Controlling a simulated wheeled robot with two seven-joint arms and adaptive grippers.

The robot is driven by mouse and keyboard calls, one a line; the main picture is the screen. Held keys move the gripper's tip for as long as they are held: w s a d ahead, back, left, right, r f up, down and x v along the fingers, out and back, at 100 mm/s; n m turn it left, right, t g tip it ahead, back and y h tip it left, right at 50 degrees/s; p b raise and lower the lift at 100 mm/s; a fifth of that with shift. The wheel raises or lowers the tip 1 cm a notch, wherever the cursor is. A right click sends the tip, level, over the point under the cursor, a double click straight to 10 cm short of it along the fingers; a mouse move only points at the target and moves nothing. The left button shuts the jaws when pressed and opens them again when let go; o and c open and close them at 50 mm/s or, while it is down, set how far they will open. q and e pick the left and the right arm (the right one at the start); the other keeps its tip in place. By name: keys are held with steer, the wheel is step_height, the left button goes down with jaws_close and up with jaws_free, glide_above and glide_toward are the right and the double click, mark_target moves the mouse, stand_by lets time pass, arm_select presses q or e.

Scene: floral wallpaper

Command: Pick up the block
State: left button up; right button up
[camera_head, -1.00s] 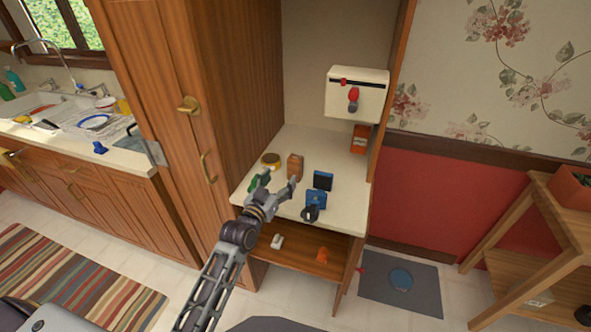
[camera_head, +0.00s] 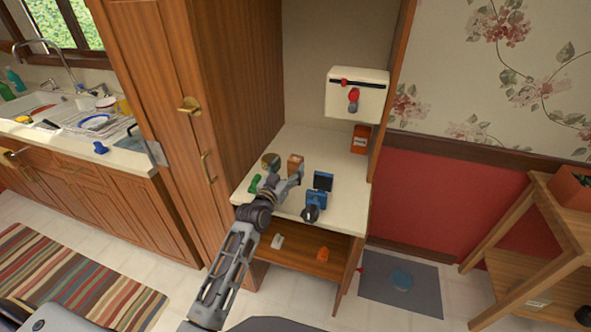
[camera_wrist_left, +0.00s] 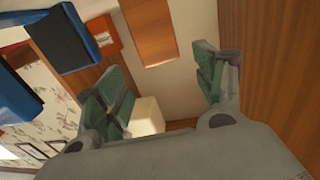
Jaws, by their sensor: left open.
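The wooden block (camera_head: 295,160) stands upright on the pale counter of the nook, its lower part hidden behind my left gripper (camera_head: 284,171). In the left wrist view, the brown wooden block (camera_wrist_left: 147,28) shows at the top, beyond and between the spread fingers of my left gripper (camera_wrist_left: 165,85). The fingers are open with nothing between them. I cannot tell whether a finger touches the block. My right gripper is not in view.
A dark-blue item (camera_head: 323,180) and a blue item (camera_head: 316,197) stand right of the gripper. A green item (camera_head: 254,184) and a round tin (camera_head: 270,160) are left. An orange box (camera_head: 360,139) stands behind, under a cream wall box (camera_head: 357,98).

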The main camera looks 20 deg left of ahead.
mark_target(293, 162)
arm_select(q)
steer(key=shift+w+d, duration=0.15)
steer(key=shift+w, duration=0.75)
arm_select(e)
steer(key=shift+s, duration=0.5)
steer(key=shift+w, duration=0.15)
arm_select(q)
steer(key=shift+w, duration=0.8)
steer(key=shift+w+f, duration=0.15)
steer(key=shift+w, duration=0.9)
steer(key=shift+w+d, duration=0.15)
steer(key=shift+w, duration=0.6)
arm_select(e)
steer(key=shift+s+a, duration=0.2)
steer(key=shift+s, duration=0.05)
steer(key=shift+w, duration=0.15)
